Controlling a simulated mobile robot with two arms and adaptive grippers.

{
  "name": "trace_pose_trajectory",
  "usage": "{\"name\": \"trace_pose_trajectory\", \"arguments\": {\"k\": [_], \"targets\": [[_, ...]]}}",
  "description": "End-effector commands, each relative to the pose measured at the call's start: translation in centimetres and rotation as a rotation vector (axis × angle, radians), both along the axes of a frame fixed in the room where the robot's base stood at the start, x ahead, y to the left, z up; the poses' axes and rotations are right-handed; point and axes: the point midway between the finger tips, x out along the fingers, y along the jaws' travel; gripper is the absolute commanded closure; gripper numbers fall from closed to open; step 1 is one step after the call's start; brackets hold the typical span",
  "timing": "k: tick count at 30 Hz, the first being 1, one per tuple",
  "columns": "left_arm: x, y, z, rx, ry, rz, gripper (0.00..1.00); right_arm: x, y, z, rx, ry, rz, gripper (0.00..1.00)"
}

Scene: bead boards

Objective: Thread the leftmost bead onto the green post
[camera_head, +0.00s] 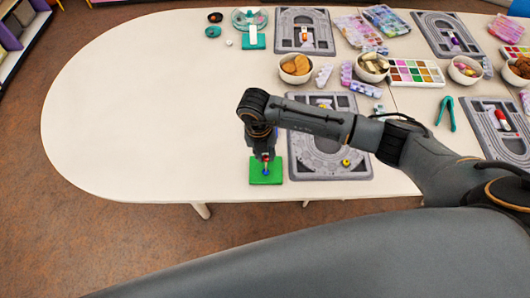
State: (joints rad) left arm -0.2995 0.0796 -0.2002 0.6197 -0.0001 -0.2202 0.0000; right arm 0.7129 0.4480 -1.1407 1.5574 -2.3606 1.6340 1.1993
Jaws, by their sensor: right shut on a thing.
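A green square base (257,179) lies near the front edge of the table, left of the nearest grey bead board. My right gripper (266,158) points down over this base and is shut on a small bead. Small red, yellow and blue spots show at and below its fingertips, too small to tell bead from post. A blue spot (266,172) shows just below the fingertips. I cannot tell whether the bead is around the post or above it. A yellow bead (346,162) lies on the grey bead board (358,174). My left gripper is out of view.
My right arm crosses above the grey board and hides part of it. Bowls (296,78), more bead boards (280,45), a bead palette (416,84) and green pliers (446,113) stand behind and to the right. The left of the white table (140,110) is clear.

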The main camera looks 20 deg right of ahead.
Motion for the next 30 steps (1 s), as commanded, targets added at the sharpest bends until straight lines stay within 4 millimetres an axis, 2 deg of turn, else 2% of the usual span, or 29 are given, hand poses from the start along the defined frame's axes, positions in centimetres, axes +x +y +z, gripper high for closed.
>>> {"name": "trace_pose_trajectory", "arguments": {"k": [8,30], "targets": [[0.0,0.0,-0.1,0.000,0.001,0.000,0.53,0.0,0.0,-0.1,0.000,0.000,0.000,0.93],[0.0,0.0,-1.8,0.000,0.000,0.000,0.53,0.0,0.0,-2.0,0.000,0.000,0.000,0.93]]}}
